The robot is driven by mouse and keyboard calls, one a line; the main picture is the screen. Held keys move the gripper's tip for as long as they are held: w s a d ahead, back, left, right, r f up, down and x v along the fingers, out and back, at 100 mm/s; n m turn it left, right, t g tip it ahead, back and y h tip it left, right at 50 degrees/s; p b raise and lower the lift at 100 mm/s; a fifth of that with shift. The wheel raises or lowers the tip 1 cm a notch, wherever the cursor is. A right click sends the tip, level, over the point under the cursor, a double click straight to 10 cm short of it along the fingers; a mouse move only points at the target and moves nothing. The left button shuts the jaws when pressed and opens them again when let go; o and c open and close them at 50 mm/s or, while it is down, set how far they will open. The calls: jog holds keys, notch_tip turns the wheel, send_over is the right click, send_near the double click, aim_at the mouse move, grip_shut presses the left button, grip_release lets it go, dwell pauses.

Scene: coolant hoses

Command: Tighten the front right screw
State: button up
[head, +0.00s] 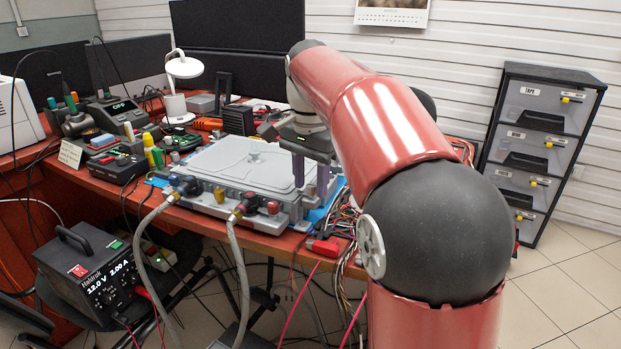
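A light grey flat-lidded unit (240,163) lies on a blue mat (314,214) on the bench. Two hoses with brass, red and blue fittings join its front side. My gripper (310,181) is over the unit's right end, pointing down. Its two purple-grey fingers stand apart with a gap between them, and I see nothing held there. The front right screw is too small to make out; that corner is near or partly behind my gripper and arm. I cannot tell whether the fingers touch the unit.
My red arm hides the bench's right side. Loose wires and a red connector (323,247) lie at the front edge. A power supply (92,274) stands low at the left. A lamp (183,72), monitors and small tools crowd the back and left. A drawer cabinet (543,140) stands at right.

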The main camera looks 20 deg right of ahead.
aim_at(313, 187)
jog(key=shift+r, duration=0.1)
notch_tip(313, 187, up, 8)
jog(key=shift+f, duration=0.2)
dwell(0.3)
jog(key=shift+s+d+f, duration=0.1)
jog(key=shift+s, duration=0.3)
jog(key=s+f+n+t, duration=0.1)
jog(key=s, duration=0.2)
jog(key=s+f+n+t, duration=0.1)
jog(key=s+f+n, duration=0.1)
jog(key=s, duration=0.2)
jog(key=s+f+n, duration=0.2)
jog(key=s, duration=0.1)
jog(key=shift+s+d+f+t, duration=0.2)
jog(key=shift+d+f+t, duration=0.1)
jog(key=shift+t, duration=0.1)
jog(key=s+f+n+t, duration=0.2)
jog(key=s+f+n, duration=0.4)
jog(key=s+f, duration=0.5)
notch_tip(313, 187, down, 2)
jog(key=shift+s+a+f+t, duration=0.2)
jog(key=shift+a+f+t, duration=0.05)
jog(key=shift+a+t, duration=0.15)
